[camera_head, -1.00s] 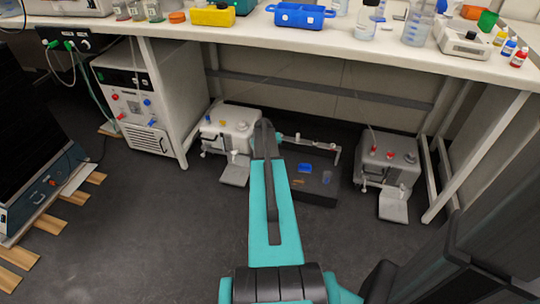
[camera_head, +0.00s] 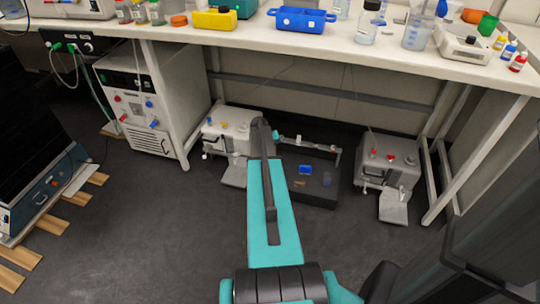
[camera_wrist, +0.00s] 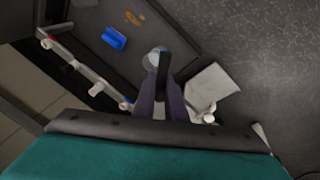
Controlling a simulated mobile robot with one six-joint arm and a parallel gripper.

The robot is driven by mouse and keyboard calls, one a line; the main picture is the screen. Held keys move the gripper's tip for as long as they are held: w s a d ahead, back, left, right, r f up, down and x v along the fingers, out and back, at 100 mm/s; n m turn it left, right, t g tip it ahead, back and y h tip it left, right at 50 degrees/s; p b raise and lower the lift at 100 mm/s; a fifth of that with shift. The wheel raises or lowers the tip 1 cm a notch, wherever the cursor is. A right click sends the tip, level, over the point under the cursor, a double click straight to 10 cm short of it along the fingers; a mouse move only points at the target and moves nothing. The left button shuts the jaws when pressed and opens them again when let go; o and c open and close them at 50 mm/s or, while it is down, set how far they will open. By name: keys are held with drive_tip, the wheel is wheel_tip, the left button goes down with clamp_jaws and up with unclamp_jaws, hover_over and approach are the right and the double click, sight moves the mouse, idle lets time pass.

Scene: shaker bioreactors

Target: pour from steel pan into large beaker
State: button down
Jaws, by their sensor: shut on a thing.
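My gripper (camera_wrist: 161,108) is shut on a dark handle (camera_wrist: 164,68) in the wrist view. A pale round thing (camera_wrist: 152,61) shows beside the far end of the handle; it looks like the steel pan, but its contents cannot be made out. In the head view my arm hides the gripper and the pan. A clear graduated beaker (camera_head: 417,31) with bluish content stands on the bench at the upper right, and could be the large beaker. A small clear vessel (camera_head: 327,179) stands on the dark low platform (camera_head: 318,197) under the bench. My gripper is above the floor near that platform.
A blue block (camera_head: 305,169) and a small orange-brown item (camera_head: 299,183) lie on the platform. White pump-like units stand left (camera_head: 229,129) and right (camera_head: 387,167) of it. The bench (camera_head: 380,55) overhangs them. The floor in front is clear.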

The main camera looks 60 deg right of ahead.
drive_tip(key=shift+g, duration=0.7)
drive_tip(key=shift+w+r+p, duration=0.2)
drive_tip(key=shift+r+p, duration=1.2)
drive_tip(key=shift+r, duration=1.15)
drive_tip(key=shift+f+h, duration=0.15)
drive_tip(key=shift+h, duration=0.15)
wheel_tip(320, 180, down, 9)
drive_tip(key=w+g+b, duration=0.1)
drive_tip(key=w+b, duration=0.1)
drive_tip(key=b, duration=0.1)
drive_tip(key=shift+w+a+n+g, duration=0.15)
drive_tip(key=shift+a+n+g, duration=0.15)
drive_tip(key=shift+a+g, duration=0.15)
